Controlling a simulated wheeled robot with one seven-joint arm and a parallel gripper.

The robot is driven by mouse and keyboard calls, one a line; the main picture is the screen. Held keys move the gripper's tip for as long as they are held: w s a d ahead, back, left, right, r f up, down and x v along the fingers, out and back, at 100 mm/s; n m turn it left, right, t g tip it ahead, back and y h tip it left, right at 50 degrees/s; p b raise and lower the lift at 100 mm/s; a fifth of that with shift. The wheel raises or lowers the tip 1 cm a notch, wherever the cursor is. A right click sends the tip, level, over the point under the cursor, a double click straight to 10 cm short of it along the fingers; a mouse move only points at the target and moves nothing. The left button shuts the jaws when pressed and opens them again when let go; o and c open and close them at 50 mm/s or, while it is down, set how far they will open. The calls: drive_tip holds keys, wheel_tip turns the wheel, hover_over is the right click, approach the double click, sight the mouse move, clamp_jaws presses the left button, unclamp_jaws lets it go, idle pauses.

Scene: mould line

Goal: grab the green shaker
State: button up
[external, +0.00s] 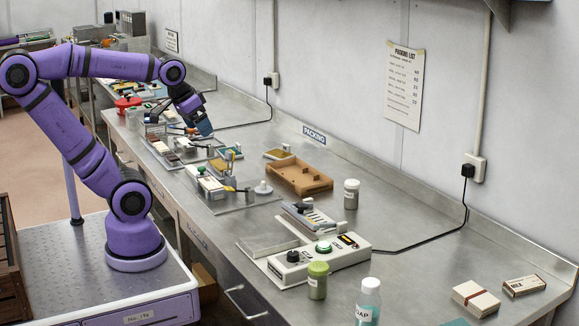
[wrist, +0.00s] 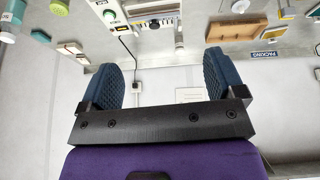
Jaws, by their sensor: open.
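The green shaker (external: 318,281) stands upright on the steel bench near its front edge, just in front of the white control box. It has a green lid and a pale label. In the wrist view its green top (wrist: 59,7) seems to show at the upper edge, partly cut off. My gripper (external: 203,128) is far from it, over the far part of the bench in the external view. The wrist view shows my gripper (wrist: 170,75) with its two blue pads wide apart and nothing between them.
The control box (external: 305,262) stands right behind the shaker, and a soap bottle (external: 368,302) stands close to its right. Small boxes (external: 476,298) lie at right.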

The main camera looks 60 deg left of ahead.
drive_tip(key=w+d+f+n+g, duration=0.2)
drive_tip(key=w+d, duration=0.4)
drive_tip(key=w, duration=0.2)
drive_tip(key=n+g, duration=0.3)
drive_tip(key=n, duration=0.1)
hover_over(319, 264)
drive_tip(key=f, duration=2.1)
drive_tip(key=shift+s+a+f, duration=0.1)
drive_tip(key=shift+a+f, duration=0.1)
drive_tip(key=shift+f, duration=0.15)
drive_tip(key=f, duration=1)
drive_tip(key=shift+d+f, duration=0.3)
drive_tip(key=shift+f, duration=0.05)
drive_tip(key=shift+c, duration=0.2)
drive_tip(key=c, duration=1)
